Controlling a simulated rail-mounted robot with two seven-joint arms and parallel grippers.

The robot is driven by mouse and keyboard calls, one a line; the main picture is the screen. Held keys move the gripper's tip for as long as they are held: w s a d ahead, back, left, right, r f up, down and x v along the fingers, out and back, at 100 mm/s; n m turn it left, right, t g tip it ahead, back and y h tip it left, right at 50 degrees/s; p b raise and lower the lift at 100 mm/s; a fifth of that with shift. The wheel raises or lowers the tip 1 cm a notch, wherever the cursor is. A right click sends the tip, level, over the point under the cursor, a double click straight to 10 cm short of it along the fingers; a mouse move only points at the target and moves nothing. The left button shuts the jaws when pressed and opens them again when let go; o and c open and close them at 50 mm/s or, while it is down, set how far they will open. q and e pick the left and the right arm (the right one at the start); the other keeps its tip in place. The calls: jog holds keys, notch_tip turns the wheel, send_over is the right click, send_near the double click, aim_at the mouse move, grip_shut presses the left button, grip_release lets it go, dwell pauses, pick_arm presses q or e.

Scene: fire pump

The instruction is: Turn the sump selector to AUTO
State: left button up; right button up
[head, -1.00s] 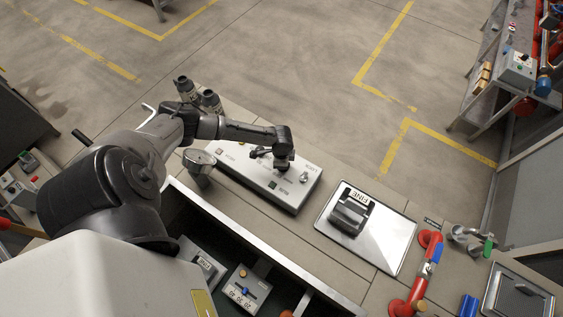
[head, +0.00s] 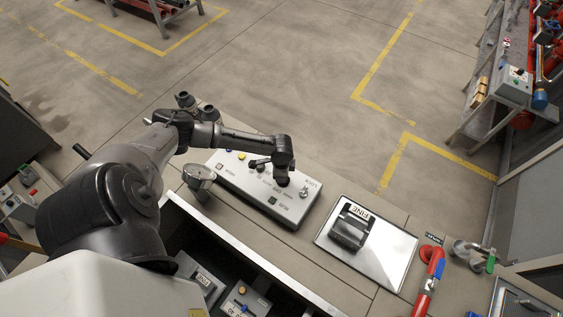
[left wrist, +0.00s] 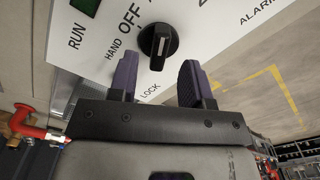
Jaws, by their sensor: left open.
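I cannot read an AUTO mark, and cannot tell which position the line indicates. My left gripper (left wrist: 158,82) is open, its two dark fingers apart and empty, with the knob just beyond the gap between the tips. In the head view the left gripper (head: 283,181) is over the panel's right part and hides what is beneath it. My right gripper is not in view.
A black-handled unit marked FINE (head: 351,226) sits on a bright plate to the right. A red pipe with a blue handle (head: 428,280) is further right. An open bay with control boxes lies in front.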

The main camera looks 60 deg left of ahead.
pick_arm(q)
notch_tip(320, 180, up, 10)
dwell(0.4)
dwell(0.6)
jog(key=w+d+r+m+t+y, duration=0.25)
jog(key=w+r+t+y, duration=0.2)
jog(key=r, duration=0.45)
jog(key=d+r+n+t+h+p, duration=0.1)
jog(key=d+r+t+h+p, duration=0.3)
jog(key=d, duration=0.6)
jog(key=s+d+n+g+p, duration=0.2)
jog(key=s+d, duration=0.3)
jog(key=s, duration=0.5)
jog(key=s+d+n+g+p, duration=0.3)
jog(key=s+d+p, duration=0.1)
jog(key=s, duration=0.6)
jog(key=shift+d+r+n+h, duration=0.2)
jog(key=shift+d+n+h, duration=0.15)
jog(key=shift+d, duration=0.45)
